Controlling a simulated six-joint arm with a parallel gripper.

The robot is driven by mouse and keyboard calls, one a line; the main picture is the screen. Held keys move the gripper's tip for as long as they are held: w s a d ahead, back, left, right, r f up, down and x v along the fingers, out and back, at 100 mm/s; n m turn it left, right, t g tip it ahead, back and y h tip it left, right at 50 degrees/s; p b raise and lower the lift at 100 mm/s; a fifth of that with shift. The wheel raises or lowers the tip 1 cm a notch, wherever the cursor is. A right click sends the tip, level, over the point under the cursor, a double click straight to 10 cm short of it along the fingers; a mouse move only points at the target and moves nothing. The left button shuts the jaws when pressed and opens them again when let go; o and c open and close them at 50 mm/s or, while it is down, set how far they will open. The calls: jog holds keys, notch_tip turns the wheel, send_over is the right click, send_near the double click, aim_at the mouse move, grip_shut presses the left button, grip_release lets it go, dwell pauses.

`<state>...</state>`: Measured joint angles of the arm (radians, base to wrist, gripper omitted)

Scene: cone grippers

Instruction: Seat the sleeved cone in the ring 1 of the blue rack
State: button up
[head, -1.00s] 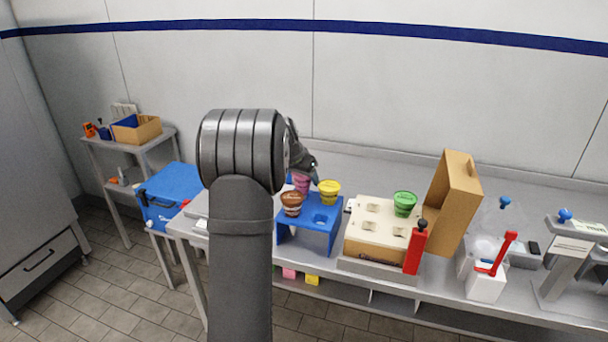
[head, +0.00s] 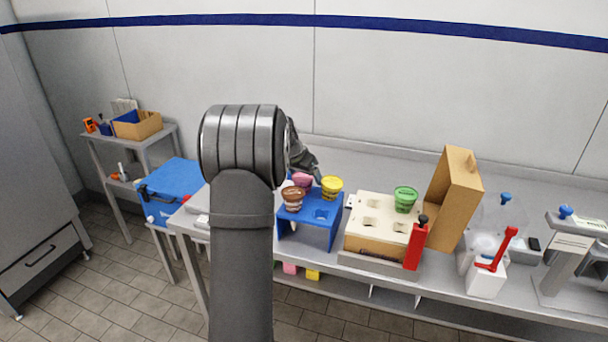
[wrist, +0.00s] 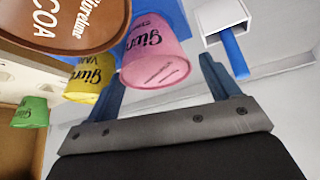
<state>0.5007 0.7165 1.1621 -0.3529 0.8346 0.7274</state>
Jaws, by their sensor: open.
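The blue rack (head: 335,213) stands on the bench and holds a brown cone (head: 292,196), a pink cone (head: 302,180) and a yellow cone (head: 332,187). Its front-right ring is empty. The pink cone is at the back left, partly hidden by the brown one. My gripper (wrist: 163,68) is open, with its blue fingers apart on either side of the lower end of the pink cone (wrist: 157,57). I cannot tell whether they touch it. In the head view my wrist hides most of the gripper. Ring numbers are not legible.
Right of the rack, a cream block (head: 372,243) with several holes carries a green cone (head: 405,199). A cardboard box (head: 454,197) and a red bottle (head: 415,246) stand beside it. The brown cone (wrist: 70,22) is close in the wrist view.

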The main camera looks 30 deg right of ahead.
jog(key=v, duration=1.7)
jog(key=shift+r, duration=0.2)
jog(key=shift+s, duration=0.1)
jog(key=x, duration=1.7)
jog(key=shift+f, duration=0.35)
jog(key=shift+d+r, duration=0.1)
jog(key=shift+r, duration=0.05)
